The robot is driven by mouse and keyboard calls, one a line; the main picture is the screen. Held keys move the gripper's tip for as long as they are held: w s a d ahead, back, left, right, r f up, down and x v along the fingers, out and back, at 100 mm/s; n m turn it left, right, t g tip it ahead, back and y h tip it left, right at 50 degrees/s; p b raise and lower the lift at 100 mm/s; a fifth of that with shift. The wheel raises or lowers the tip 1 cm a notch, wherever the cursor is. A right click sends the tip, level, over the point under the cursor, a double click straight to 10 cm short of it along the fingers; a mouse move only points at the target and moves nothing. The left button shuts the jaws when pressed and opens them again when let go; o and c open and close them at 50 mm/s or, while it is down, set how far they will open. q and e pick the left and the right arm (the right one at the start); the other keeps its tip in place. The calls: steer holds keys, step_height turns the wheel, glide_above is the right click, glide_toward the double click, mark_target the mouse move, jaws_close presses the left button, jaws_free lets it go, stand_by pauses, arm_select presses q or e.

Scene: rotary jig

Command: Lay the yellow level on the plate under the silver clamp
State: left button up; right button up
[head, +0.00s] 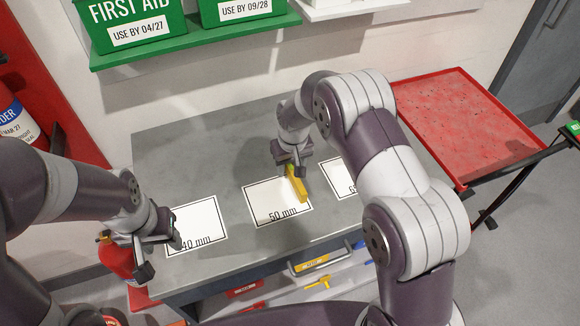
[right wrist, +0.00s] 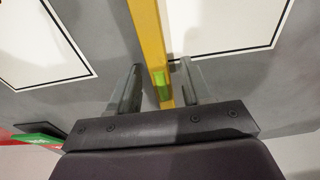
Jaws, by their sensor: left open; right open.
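The yellow level (head: 299,189) is at the right edge of the white sheet marked 50 mm (head: 266,201) on the grey table. I cannot tell whether it lies on the sheet or above it. My right gripper (head: 290,160) is open over the level's far end. In the right wrist view, the level (right wrist: 149,40) with its green vial runs between the open fingers of my right gripper (right wrist: 160,85), with gaps on both sides. My left gripper (head: 160,248) is open and empty at the table's left front, beside the sheet marked 40 mm (head: 196,227). I see no silver clamp.
A third marked sheet (head: 338,178) lies to the right, partly behind my right arm. A green shelf (head: 190,41) with first aid boxes hangs above the grey table (head: 180,140). A red tray (head: 465,120) stands at right. A red extinguisher (head: 117,259) is at left.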

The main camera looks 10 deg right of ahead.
steer(key=shift+w+f, duration=0.1)
steer(key=shift+f, duration=0.15)
steer(key=shift+a+r, duration=0.1)
steer(key=shift+a, duration=0.05)
steer(key=shift+c, duration=0.7)
jaws_close()
